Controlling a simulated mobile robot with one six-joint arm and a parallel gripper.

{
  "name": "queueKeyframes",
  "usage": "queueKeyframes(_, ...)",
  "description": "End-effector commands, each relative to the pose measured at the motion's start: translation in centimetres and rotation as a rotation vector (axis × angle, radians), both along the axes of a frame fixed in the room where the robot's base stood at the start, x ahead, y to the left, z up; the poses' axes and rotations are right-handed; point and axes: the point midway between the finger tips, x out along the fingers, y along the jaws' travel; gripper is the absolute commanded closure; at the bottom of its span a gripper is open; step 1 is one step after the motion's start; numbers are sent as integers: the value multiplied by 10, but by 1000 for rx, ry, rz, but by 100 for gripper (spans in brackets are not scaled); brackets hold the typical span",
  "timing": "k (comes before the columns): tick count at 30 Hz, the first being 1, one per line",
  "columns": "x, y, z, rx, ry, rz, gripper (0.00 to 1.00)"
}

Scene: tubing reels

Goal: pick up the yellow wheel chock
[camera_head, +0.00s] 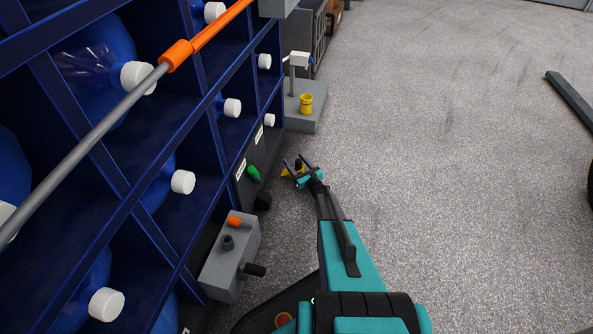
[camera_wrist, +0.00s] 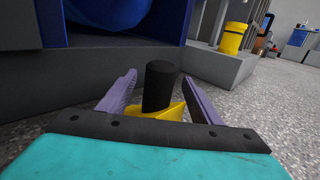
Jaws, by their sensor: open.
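The yellow wheel chock (camera_head: 289,172) lies on the speckled grey floor near the foot of the blue rack, partly covered by my gripper (camera_head: 296,167) in the head view. In the wrist view the chock (camera_wrist: 172,112) sits between the two purple fingers of my gripper (camera_wrist: 156,92), with a black cylindrical knob (camera_wrist: 159,84) standing up from it. The fingers are open, one on each side of the knob, with gaps showing. The lower part of the chock is hidden behind the gripper's dark front edge.
The blue rack (camera_head: 221,142) holding blue bottles with white caps runs along the left. A grey box (camera_head: 229,262) with orange and black fittings stands at its foot. A yellow container (camera_head: 306,104) stands on a grey block (camera_head: 303,122) beyond. Open floor (camera_head: 440,160) lies to the right.

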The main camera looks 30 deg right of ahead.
Motion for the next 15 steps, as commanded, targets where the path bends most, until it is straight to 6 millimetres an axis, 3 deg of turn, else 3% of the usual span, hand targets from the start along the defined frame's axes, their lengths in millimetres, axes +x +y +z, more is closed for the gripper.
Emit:
queueKeyframes(14,-6,-13,0,0,0,-15,42)
queueKeyframes(15,-6,-13,0,0,0,-15,45)
